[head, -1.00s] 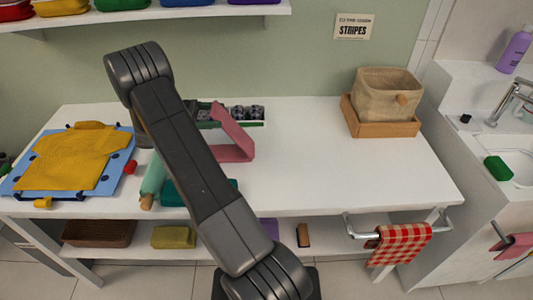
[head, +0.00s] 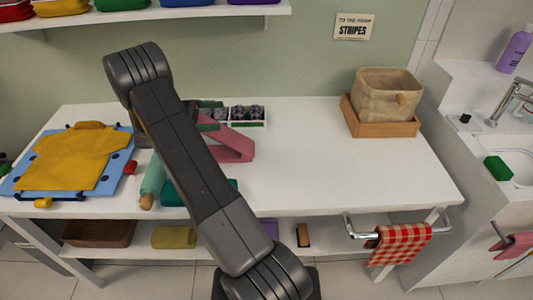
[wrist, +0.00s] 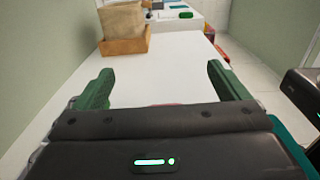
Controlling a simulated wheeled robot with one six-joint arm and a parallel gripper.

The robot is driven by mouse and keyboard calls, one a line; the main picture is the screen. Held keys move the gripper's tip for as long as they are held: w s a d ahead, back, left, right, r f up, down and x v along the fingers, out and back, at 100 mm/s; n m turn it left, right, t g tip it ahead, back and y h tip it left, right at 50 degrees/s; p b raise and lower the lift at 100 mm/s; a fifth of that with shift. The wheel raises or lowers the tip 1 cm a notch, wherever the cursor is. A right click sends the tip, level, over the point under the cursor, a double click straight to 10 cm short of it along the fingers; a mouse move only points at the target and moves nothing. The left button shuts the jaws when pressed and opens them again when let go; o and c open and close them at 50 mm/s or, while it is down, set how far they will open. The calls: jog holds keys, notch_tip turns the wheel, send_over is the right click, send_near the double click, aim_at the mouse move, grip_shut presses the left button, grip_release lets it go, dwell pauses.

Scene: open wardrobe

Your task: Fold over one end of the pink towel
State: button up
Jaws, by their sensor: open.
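The pink towel (head: 236,147) lies on the white table, just right of my arm in the head view. One part of it slopes up from a bend at its right side toward my gripper, above the lower layer. Its left part is hidden behind my arm.
A yellow shirt on a blue board (head: 122,170) and a teal roller (head: 153,178) are to the left. A beige basket in a wooden tray (head: 382,128) stands back right. The table's right middle is clear.

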notch_tip(320, 180, up, 9)
jog(key=p, duration=0.6)
jog(key=shift+p, duration=0.4)
jog(key=shift+f, duration=0.1)
dwell(0.9)
notch_tip(320, 180, down, 9)
jog(key=b, duration=0.7)
jog(key=shift+d, duration=0.3)
jog(key=shift+a+r, duration=0.1)
jog(key=shift+r, duration=0.15)
